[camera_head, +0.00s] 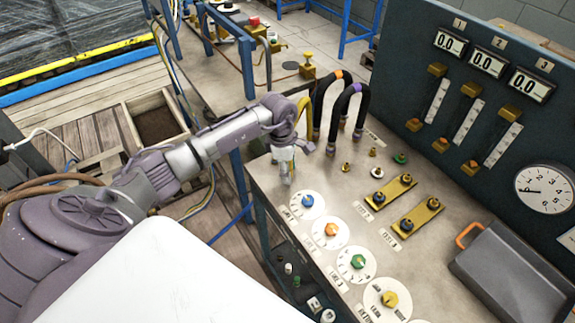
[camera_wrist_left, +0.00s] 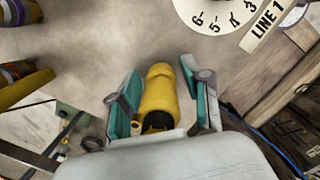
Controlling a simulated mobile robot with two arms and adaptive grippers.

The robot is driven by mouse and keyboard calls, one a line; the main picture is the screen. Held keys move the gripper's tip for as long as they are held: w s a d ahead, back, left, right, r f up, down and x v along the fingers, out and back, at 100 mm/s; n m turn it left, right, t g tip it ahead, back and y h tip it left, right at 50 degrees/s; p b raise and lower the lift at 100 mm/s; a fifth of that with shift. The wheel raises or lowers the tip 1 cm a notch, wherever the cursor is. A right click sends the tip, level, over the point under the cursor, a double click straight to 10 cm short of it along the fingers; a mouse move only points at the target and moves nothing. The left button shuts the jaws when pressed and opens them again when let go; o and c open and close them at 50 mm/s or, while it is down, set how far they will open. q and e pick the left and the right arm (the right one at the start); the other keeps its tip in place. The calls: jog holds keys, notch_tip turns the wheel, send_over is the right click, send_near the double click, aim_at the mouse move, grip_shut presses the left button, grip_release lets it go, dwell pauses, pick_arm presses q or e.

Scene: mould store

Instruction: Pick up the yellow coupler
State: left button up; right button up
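The yellow coupler (camera_wrist_left: 158,95) lies between the two teal-padded fingers of my left gripper (camera_wrist_left: 162,98) in the left wrist view. The fingers are spread, with a narrow gap on the left and a wider one on the right. Its lower end is dark and partly hidden by the gripper body. In the head view my left gripper (camera_head: 285,168) points down at the bench's near left corner. A yellow curved hose (camera_head: 303,113) shows just behind it; the coupler itself is hidden there by the gripper. My right gripper is in neither view.
Black hoses with orange (camera_head: 318,100) and purple (camera_head: 352,108) bands arch up close to the right. Dials (camera_head: 307,205) line the bench's front edge. Brass bars (camera_head: 391,190) and a grey tray (camera_head: 515,275) lie farther right. A gauge panel (camera_head: 480,90) stands behind.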

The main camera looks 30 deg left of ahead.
pick_arm(q)
grip_shut()
jog(key=shift+r, duration=0.1)
jog(key=shift+w+r+b, duration=0.15)
jog(key=shift+r+b, duration=0.15)
jog(key=shift+r, duration=0.25)
notch_tip(320, 180, up, 3)
jog(key=shift+f+b, duration=0.15)
jog(key=shift+b, duration=0.45)
jog(key=s+r+b, duration=0.3)
jog(key=s+r, duration=0.4)
jog(key=s, duration=0.5)
jog(key=shift+a, duration=0.25)
